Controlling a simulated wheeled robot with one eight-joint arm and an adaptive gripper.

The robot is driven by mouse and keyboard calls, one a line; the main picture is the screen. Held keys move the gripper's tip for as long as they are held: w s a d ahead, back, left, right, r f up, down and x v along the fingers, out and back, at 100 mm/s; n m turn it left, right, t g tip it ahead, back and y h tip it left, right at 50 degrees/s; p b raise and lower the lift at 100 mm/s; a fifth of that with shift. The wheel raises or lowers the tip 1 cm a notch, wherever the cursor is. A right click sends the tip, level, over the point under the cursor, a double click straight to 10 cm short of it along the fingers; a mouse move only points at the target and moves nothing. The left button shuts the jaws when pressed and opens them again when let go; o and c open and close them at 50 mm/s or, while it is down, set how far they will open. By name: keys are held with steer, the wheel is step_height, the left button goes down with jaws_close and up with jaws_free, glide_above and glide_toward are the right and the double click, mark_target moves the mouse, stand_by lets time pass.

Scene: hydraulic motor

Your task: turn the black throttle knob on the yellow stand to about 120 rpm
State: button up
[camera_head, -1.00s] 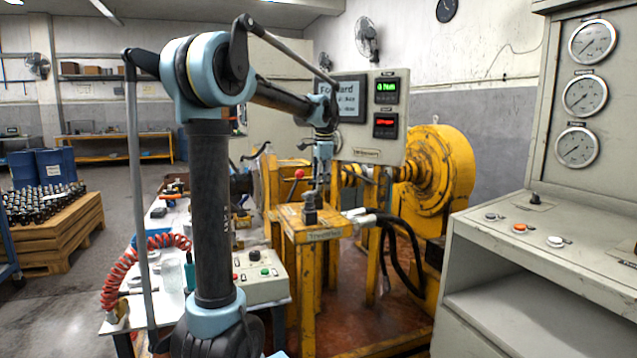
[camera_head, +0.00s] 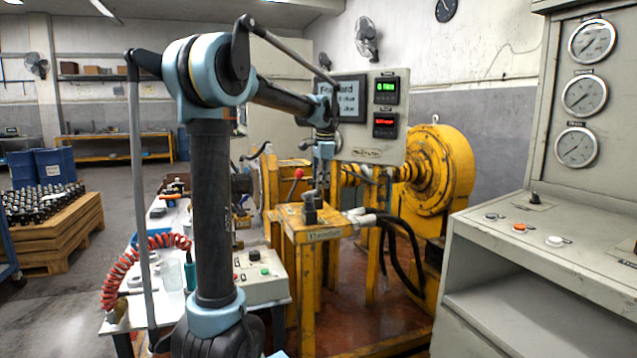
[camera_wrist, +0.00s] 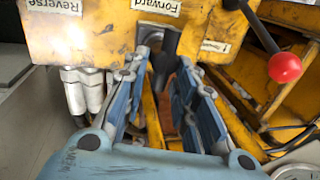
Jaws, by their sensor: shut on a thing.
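The yellow stand (camera_head: 322,235) stands in the middle of the head view, with a label on its front edge. The black throttle knob (camera_head: 310,214) sits on its top. In the wrist view the dark knob (camera_wrist: 166,62) shows between the fingertips. My gripper (camera_head: 321,196) reaches down onto the knob from above. In the wrist view its two blue fingers (camera_wrist: 168,75) are closed around the knob, partly hiding it. The labels "Reverse" (camera_wrist: 56,7) and "Forward" (camera_wrist: 157,6) show on the yellow stand top. The red readout (camera_head: 385,125) is too small to read.
A red-knobbed lever (camera_wrist: 284,67) stands close to my gripper's right in the wrist view. A display panel (camera_head: 360,115) is behind the stand. A grey console (camera_head: 540,250) with gauges stands at right. A workbench (camera_head: 205,255) with a red coiled hose is at left.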

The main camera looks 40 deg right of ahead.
steer(key=shift+w, duration=0.1)
steer(key=o, duration=1)
steer(key=r, duration=0.4)
steer(key=s+r, duration=0.1)
steer(key=r, duration=0.2)
steer(key=s+a+r, duration=0.1)
steer(key=r, duration=0.3)
steer(key=shift+r, duration=0.35)
steer(key=shift+s, duration=0.1)
